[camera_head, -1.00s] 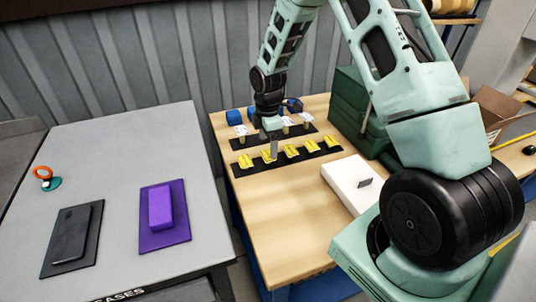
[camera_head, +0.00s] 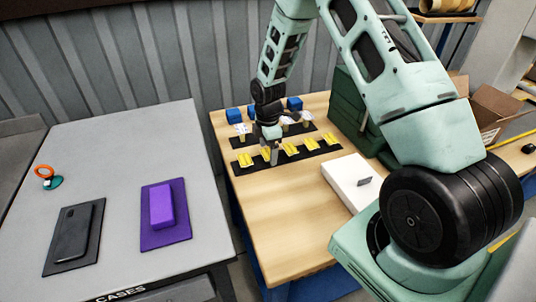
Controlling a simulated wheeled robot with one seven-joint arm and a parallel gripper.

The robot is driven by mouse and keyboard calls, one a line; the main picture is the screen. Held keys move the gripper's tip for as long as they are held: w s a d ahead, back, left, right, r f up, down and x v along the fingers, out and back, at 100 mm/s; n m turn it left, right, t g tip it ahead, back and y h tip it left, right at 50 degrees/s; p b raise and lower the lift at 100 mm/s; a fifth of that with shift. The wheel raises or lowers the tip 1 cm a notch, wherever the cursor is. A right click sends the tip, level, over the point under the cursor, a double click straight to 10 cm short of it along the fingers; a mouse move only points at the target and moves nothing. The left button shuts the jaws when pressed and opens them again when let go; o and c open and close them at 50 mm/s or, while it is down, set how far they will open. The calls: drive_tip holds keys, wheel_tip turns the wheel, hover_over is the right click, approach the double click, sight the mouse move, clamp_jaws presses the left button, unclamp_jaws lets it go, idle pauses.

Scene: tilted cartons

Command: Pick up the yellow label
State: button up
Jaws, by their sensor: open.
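Several yellow labels stand in a row on a black strip (camera_head: 240,170) on the wooden table. One yellow label (camera_head: 246,160) is at the left end, and others (camera_head: 291,150) and (camera_head: 310,144) are to the right. My gripper (camera_head: 270,157) points down over the row, at the label second from the left. It is open. Its fingers partly cover that label, and I cannot tell whether they touch it.
A second black strip with white-topped pieces (camera_head: 241,130) lies behind, with blue blocks (camera_head: 234,115) further back. A white box (camera_head: 345,182) stands to the right, near green cases (camera_head: 350,105). The grey table (camera_head: 110,140) at left holds a purple case (camera_head: 161,205) and a black case (camera_head: 72,235). The wooden table's front is clear.

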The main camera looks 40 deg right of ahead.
drive_tip(key=c, duration=0.9)
